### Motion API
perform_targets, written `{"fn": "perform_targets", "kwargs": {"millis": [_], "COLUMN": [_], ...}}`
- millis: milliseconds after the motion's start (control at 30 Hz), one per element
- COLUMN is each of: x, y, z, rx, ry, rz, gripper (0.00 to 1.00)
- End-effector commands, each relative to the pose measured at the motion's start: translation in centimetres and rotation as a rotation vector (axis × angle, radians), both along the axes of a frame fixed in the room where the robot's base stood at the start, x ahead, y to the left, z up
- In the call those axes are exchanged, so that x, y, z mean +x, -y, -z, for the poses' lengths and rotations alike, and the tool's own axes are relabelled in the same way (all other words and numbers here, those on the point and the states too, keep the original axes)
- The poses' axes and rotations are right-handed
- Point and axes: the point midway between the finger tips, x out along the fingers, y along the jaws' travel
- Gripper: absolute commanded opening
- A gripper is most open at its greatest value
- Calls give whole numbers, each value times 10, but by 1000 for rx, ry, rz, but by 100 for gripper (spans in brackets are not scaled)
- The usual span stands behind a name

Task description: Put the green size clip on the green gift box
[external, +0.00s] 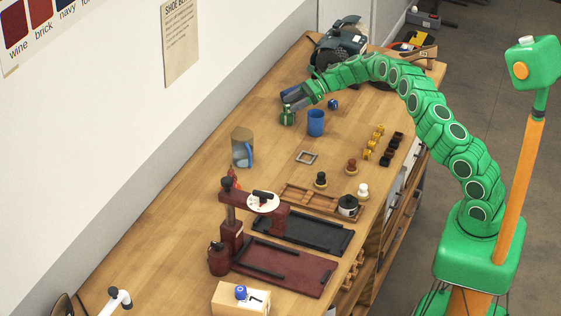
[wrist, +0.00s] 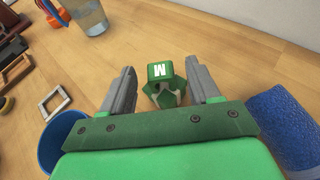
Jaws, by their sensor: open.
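A green block marked with a white M (wrist: 159,71), which looks like the green size clip, shows in the wrist view. Directly below it in the picture is another green shape (wrist: 166,97) with pale parts; I cannot tell if this is part of the clip or the green gift box. In the external view they appear as one small green item (external: 287,117) on the table, left of the blue cup. My gripper (wrist: 160,75) is open, its grey fingers on either side of the green item. In the external view my gripper (external: 289,100) is just above or around it.
A blue cup (external: 316,123) and a small blue item (external: 333,104) stand right of my gripper. A clear jug (external: 242,148) and grey square frame (external: 307,157) lie nearer the camera. A dark machine (external: 338,45) is behind. Yellow and black pieces line the right edge.

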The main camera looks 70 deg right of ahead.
Motion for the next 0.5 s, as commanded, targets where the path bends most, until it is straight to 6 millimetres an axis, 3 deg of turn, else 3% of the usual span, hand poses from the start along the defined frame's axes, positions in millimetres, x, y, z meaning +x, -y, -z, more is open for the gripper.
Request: {"fn": "perform_targets", "kwargs": {"millis": [500], "x": [-57], "y": [58], "z": [-34], "rx": [-1], "ry": [1], "rz": [1], "gripper": [61]}}
